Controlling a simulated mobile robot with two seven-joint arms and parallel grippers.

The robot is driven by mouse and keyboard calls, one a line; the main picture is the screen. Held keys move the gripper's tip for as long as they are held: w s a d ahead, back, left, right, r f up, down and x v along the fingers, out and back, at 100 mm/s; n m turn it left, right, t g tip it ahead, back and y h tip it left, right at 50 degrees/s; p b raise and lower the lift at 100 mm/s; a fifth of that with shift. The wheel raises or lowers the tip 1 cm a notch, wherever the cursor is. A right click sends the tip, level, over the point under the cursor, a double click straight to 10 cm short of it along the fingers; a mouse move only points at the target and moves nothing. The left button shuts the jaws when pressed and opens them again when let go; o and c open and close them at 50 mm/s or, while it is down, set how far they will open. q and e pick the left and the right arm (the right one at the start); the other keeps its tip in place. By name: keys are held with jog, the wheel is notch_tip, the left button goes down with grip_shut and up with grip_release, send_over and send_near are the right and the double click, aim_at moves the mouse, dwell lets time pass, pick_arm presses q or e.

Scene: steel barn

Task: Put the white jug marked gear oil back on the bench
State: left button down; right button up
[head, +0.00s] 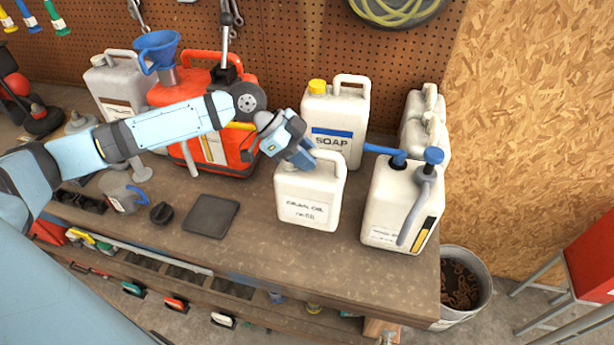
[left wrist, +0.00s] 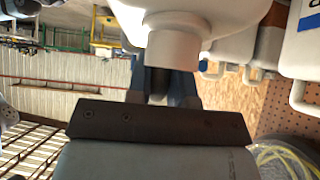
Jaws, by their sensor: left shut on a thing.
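The white jug marked gear oil (head: 310,200) is upright in the front middle of the bench top (head: 265,255). Its base is on the bench or very close above it; I cannot tell which. My left gripper (head: 304,160) reaches in from the left and is shut on the jug's top. In the left wrist view the jug's white neck (left wrist: 173,50) fills the top centre, with the blue fingers of my left gripper (left wrist: 165,90) at it. The fingertips are partly hidden. My right gripper is out of view.
A white jug with a blue pump (head: 395,205) stands close to the right. The soap jug (head: 335,115) stands behind. A red can (head: 225,145) with a blue funnel (head: 158,48) stands behind left. A dark flat tray (head: 210,216) lies left. A bucket (head: 466,285) stands beyond the bench's right end.

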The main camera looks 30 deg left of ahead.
pick_arm(q)
notch_tip(320, 180, down, 2)
jog(key=shift+f, duration=0.2)
notch_tip(320, 180, down, 4)
jog(key=shift+f+p, duration=0.15)
jog(key=shift+p, duration=0.25)
jog(key=c, duration=1.4)
grip_release()
jog(key=shift+f, duration=0.1)
jog(key=shift+c, duration=0.2)
jog(key=o, duration=0.4)
jog(key=b, duration=0.2)
send_near(306, 178)
jog(key=w+a+f, duration=0.2)
jog(key=a, duration=0.1)
jog(key=shift+d+r, duration=0.1)
jog(key=shift+d, duration=0.05)
